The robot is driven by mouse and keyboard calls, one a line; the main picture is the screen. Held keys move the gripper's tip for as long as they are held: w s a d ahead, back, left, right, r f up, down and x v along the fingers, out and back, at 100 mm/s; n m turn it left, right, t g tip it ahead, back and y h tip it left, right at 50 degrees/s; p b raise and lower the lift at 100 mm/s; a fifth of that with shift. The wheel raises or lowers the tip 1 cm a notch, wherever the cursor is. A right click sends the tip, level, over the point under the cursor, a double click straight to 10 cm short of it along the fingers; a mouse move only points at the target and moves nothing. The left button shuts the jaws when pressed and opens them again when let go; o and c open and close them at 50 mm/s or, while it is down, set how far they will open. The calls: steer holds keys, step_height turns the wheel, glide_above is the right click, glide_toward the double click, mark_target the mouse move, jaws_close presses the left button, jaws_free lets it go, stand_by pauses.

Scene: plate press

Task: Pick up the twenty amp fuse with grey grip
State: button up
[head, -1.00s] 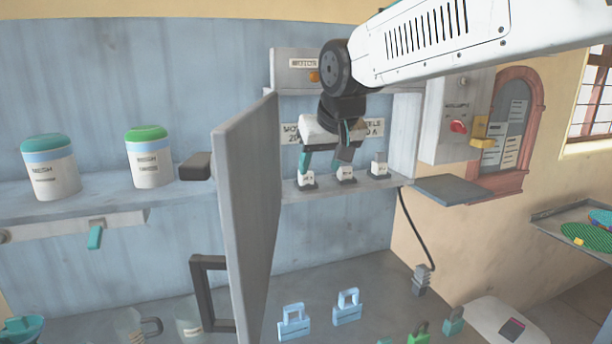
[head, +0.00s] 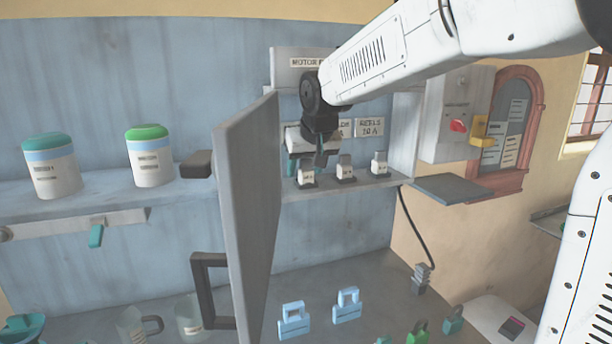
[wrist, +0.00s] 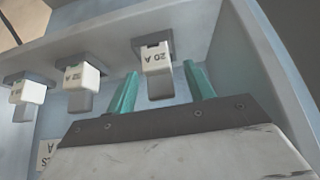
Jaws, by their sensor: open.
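The twenty amp fuse (wrist: 157,60) is a white block marked "20 A" with a grey end, seated in a dark base; the writing is upside down in the wrist view. In the head view it is the leftmost fuse (head: 306,176) of the row on the shelf, partly covered by my gripper. My gripper (wrist: 161,74) is open, with one teal finger on each side of this fuse. I cannot tell whether either finger touches it. In the head view my gripper (head: 307,163) is at the left fuse.
A middle fuse (head: 345,169) and a right fuse (head: 379,163) stand beside it on the same shelf. An open grey door (head: 249,200) stands close on the left. A side wall (head: 405,135) closes the right. Label cards (head: 369,127) hang behind, partly hidden.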

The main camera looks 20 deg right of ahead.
steer(key=c, duration=1.1)
steer(key=shift+r, duration=0.1)
